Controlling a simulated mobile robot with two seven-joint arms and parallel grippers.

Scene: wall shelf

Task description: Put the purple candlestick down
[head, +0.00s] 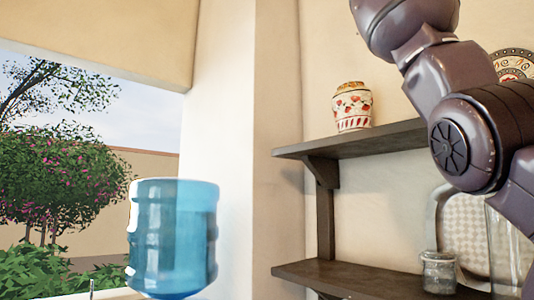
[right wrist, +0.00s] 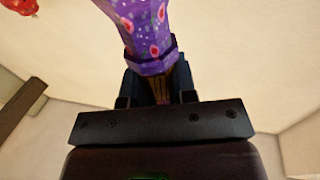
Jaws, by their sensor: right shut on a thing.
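The purple candlestick (right wrist: 146,30) shows in the right wrist view, purple with pink and white spots. Its upper part runs out of the top of the picture. My right gripper (right wrist: 156,85) is shut on its narrow lower part, with a dark finger on each side. The candlestick is not seen in the head view, where my right arm crosses the upper right and its gripper is out of the picture. My left gripper is not in view.
The upper wall shelf (head: 365,141) holds a red-and-white jar (head: 352,108) and a patterned plate (head: 514,64). The lower shelf (head: 350,278) holds a small glass jar (head: 439,272), a tall glass (head: 508,245) and a tray (head: 465,230). A blue water bottle (head: 172,237) stands left.

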